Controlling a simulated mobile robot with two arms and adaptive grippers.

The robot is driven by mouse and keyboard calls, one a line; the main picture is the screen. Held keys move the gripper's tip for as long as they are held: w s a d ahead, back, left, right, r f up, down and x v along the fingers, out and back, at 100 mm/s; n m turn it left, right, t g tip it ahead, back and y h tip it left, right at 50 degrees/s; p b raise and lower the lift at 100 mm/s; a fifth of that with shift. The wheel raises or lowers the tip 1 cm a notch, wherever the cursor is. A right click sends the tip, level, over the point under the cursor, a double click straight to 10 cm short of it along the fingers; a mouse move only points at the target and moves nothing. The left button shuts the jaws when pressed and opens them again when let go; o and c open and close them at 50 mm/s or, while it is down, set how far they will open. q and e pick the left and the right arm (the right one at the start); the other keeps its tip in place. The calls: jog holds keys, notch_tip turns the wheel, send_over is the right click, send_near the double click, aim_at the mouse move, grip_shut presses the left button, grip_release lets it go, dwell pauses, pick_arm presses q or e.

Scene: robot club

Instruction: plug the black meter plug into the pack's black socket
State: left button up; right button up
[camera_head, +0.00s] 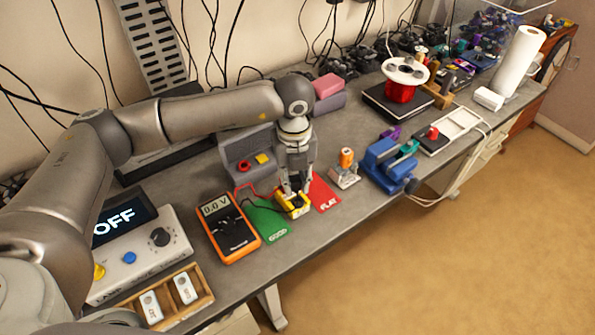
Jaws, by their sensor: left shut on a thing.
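The yellow pack (291,210) sits on the bench between the green "GOOD" mat and the red "FLAT" mat. My left gripper (293,194) points down at the pack, fingers close to its top. It is shut on a small dark thing, seemingly the black meter plug, mostly hidden by the fingers. I cannot tell whether the plug is in the black socket, which is also hidden. The orange meter (228,228) lies left of the pack and reads 0.0 V. A red lead runs from the meter toward the pack. My right gripper is not in view.
The green mat (266,222) and red mat (323,193) flank the pack. A grey block (238,150) with red and yellow parts stands behind. A blue vise (388,165) is at right, a power unit (138,252) and wooden tray (207,291) at left. The bench front edge is close.

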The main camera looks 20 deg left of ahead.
pick_arm(q)
jog(key=n, duration=0.3)
jog(key=shift+w+d, duration=0.15)
jog(key=shift+w, duration=0.25)
jog(key=shift+w+n, duration=0.15)
jog(key=shift+n, duration=0.55)
jog(key=shift+f+b, duration=1.2)
jog(key=shift+f, duration=1.45)
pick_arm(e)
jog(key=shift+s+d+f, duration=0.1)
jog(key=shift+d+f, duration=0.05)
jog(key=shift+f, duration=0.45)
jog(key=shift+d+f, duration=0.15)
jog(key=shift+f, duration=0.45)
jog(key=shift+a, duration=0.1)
pick_arm(q)
jog(key=shift+f+b, duration=0.15)
jog(key=shift+b, duration=0.55)
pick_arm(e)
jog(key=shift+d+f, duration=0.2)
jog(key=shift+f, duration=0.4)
pick_arm(q)
jog(key=shift+f+b, duration=0.45)
jog(key=shift+b, duration=0.1)
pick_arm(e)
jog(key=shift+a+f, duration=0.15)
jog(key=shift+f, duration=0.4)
